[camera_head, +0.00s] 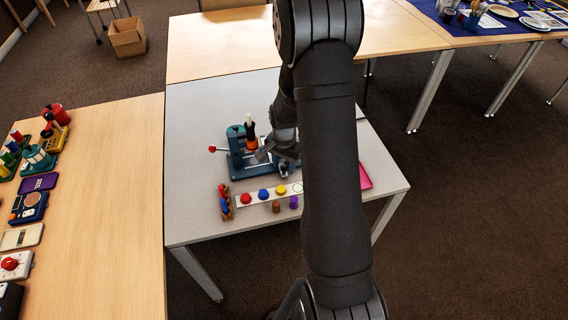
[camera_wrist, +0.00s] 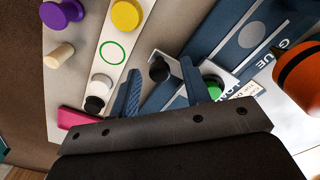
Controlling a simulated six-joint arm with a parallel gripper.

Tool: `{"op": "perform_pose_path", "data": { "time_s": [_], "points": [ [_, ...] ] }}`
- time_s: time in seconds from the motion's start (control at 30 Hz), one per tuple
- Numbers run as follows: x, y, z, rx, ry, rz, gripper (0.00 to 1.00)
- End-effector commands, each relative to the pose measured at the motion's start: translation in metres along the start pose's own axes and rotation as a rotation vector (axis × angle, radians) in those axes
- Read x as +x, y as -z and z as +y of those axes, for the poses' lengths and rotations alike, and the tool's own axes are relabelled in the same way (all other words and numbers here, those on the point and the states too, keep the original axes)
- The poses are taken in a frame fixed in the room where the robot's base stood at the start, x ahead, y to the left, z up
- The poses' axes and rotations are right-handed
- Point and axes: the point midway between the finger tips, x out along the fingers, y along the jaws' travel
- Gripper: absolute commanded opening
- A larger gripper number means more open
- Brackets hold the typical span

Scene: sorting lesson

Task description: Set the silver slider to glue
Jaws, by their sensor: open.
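The silver slider (camera_wrist: 183,66) is a pale metal plate with a black knob (camera_wrist: 160,70), in the wrist view. It lies on a blue base (camera_wrist: 235,50) lettered GLUE, with a second label partly hidden by my gripper. My gripper (camera_wrist: 161,84) is open, its two blue fingers apart. The black knob appears between the fingertips; I cannot tell whether either finger touches it. In the head view the blue base (camera_head: 238,172) sits on the grey table, and my gripper (camera_head: 284,160) is over its right part. My arm hides some of this area.
An orange-banded bottle (camera_head: 251,142) stands on the base, and a red-knobbed lever (camera_head: 212,149) sticks out left. In front lies a white strip (camera_head: 270,199) with coloured pegs. A pink tray (camera_head: 365,178) is at the right.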

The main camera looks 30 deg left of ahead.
Motion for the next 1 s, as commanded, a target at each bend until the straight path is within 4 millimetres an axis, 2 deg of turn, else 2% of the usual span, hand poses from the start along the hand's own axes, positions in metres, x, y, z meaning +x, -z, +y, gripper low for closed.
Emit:
{"op": "perform_pose_path", "data": {
  "time_s": [0.03,0.2,0.27,0.43,0.53,0.8,1.0],
  "points": [
    [0.0,0.0,0.0,0.0,0.0,0.0,0.43],
    [0.0,0.0,0.0,0.0,0.0,0.0,0.1],
    [0.0,0.0,0.0,0.0,0.0,0.0,0.0],
    [0.0,-0.001,-0.001,-0.001,0.0,0.0,0.0],
    [0.0,-0.007,-0.008,-0.002,0.0,0.0,0.0],
    [0.0,-0.046,-0.047,-0.005,-0.001,0.001,0.0],
    [0.0,-0.062,-0.062,-0.001,-0.001,0.001,0.0]
  ]
}}
